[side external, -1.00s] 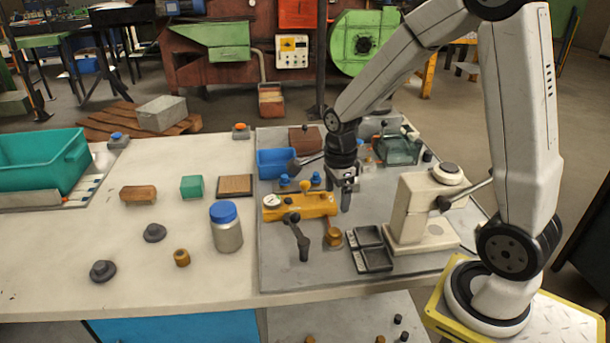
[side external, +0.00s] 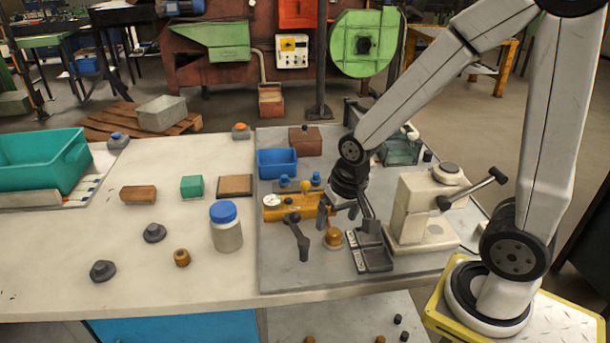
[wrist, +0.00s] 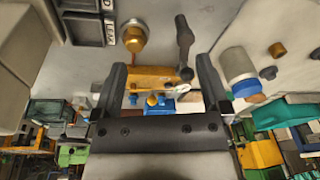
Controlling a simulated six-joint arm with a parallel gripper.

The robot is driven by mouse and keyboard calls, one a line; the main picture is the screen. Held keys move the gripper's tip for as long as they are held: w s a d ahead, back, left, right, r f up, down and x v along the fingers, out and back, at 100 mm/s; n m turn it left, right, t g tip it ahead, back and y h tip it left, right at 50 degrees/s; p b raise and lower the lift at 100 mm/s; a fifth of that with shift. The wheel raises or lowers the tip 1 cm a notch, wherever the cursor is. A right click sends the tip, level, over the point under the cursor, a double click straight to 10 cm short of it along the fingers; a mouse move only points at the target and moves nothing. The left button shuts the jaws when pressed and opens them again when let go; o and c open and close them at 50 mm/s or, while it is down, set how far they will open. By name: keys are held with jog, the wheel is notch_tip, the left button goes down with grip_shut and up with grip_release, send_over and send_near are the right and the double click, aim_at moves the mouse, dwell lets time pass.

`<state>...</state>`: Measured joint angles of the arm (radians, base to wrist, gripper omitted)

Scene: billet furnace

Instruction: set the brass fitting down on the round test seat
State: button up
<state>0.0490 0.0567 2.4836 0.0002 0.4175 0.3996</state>
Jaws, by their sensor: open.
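A brass fitting (side external: 333,237) stands on a small round metal seat in front of the yellow fixture (side external: 283,213). In the wrist view the brass fitting (wrist: 134,36) shows at the upper left, with the pale rim of the round seat (wrist: 134,51) around its foot. My gripper (side external: 348,218) is open, with its fingers spread wide, just behind and above the fitting. In the wrist view nothing is between the fingers of my gripper (wrist: 160,63), and the fitting is apart from them. A second brass piece (side external: 181,258) stands on the pale bench at left.
Black trays (side external: 372,250) lie close to the right of the fitting. A white press (side external: 422,212) stands further right. A dark lever (side external: 298,238) sticks up at left. A blue bin (side external: 277,163) is behind, and a blue-lidded jar (side external: 226,228) stands left of the grey plate.

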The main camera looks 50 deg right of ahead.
jog(key=n, duration=0.1)
jog(key=s+a+n, duration=0.1)
jog(key=n, duration=0.3)
jog(key=shift+s+a+t, duration=0.25)
jog(key=shift+t, duration=0.05)
